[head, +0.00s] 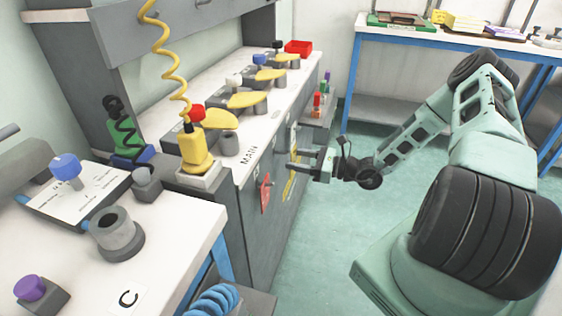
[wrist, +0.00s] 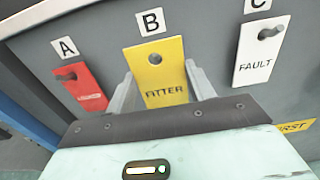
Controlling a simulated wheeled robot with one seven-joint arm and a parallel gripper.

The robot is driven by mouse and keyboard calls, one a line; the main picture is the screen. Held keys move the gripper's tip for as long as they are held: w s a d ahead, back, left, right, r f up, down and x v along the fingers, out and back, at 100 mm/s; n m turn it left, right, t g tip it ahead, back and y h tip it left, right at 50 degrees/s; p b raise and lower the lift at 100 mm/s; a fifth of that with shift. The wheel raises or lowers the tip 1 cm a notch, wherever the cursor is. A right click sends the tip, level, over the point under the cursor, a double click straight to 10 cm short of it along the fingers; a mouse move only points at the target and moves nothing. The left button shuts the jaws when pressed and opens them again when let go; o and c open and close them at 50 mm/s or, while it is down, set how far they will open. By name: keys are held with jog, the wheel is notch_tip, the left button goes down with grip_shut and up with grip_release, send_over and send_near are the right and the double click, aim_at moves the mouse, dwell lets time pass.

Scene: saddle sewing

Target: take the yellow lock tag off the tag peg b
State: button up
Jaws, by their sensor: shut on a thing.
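The yellow lock tag (wrist: 163,72), printed FITTER, faces me in the wrist view under the B label (wrist: 151,21). The fingers of my gripper (wrist: 161,84) lie along its left and right edges, shut on it. The tag's round hole shows near its top; I cannot tell whether peg b is still through it.
A red tag (wrist: 80,88) hangs under A on the left, close to my left finger. A white FAULT tag (wrist: 257,58) hangs on a peg under C on the right. The white bench top (head: 262,125) is above the panel. Open green floor (head: 335,240) lies in front.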

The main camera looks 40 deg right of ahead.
jog(key=shift+p+v, duration=0.9)
jog(key=shift+v, duration=1.9)
